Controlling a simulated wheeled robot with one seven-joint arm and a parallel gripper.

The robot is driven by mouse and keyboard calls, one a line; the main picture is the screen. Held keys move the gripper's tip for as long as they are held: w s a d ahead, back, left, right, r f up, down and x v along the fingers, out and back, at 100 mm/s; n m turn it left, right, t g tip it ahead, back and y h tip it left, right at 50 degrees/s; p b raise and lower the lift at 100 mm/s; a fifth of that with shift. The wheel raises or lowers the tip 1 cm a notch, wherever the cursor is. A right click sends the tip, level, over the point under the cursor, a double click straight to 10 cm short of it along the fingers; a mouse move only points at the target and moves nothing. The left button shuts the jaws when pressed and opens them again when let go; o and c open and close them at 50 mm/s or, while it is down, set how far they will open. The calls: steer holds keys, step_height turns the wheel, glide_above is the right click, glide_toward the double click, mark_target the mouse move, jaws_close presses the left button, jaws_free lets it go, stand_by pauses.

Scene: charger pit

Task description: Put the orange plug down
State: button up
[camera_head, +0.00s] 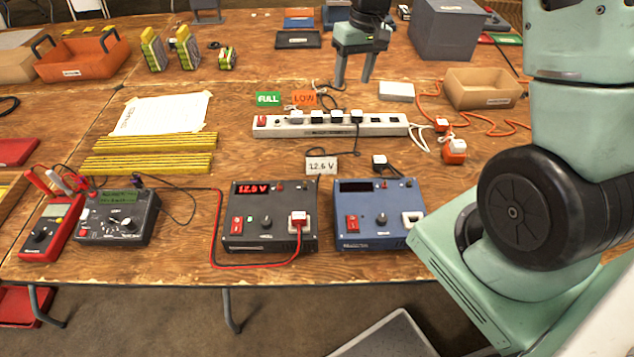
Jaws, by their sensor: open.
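An orange plug (454,154) with a white top rests on the table at the right, just past the right end of the white power strip (385,124). A smaller orange and white piece (441,125) sits just behind it, near the orange cord (480,118). My gripper (354,80) points down behind the power strip, at the top centre, left of and farther back than the orange plug. Its two fingers are apart, and I see nothing between them.
A black charger (270,243) showing 12.6 and a blue charger (375,240) stand at the front. Bare wood shows left of the strip.

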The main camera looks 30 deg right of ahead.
steer(key=s+a+r+n, duration=0.2)
steer(key=s+a, duration=0.2)
steer(key=a, duration=0.4)
steer(key=s+a+r+n, duration=0.15)
steer(key=s+a, duration=0.25)
steer(key=a, duration=0.4)
steer(key=s+a+n, duration=0.1)
steer(key=s+a, duration=0.2)
steer(key=s, duration=0.3)
steer(key=s+a+r+n, duration=0.1)
steer(key=s+a+n, duration=0.1)
steer(key=s, duration=0.5)
steer(key=s+a+r+n, duration=0.1)
steer(key=s+a+n, duration=0.1)
steer(key=s+a, duration=0.2)
steer(key=shift+s+a+h, duration=0.3)
steer(key=shift+s+h, duration=0.1)
steer(key=shift+s, duration=0.8)
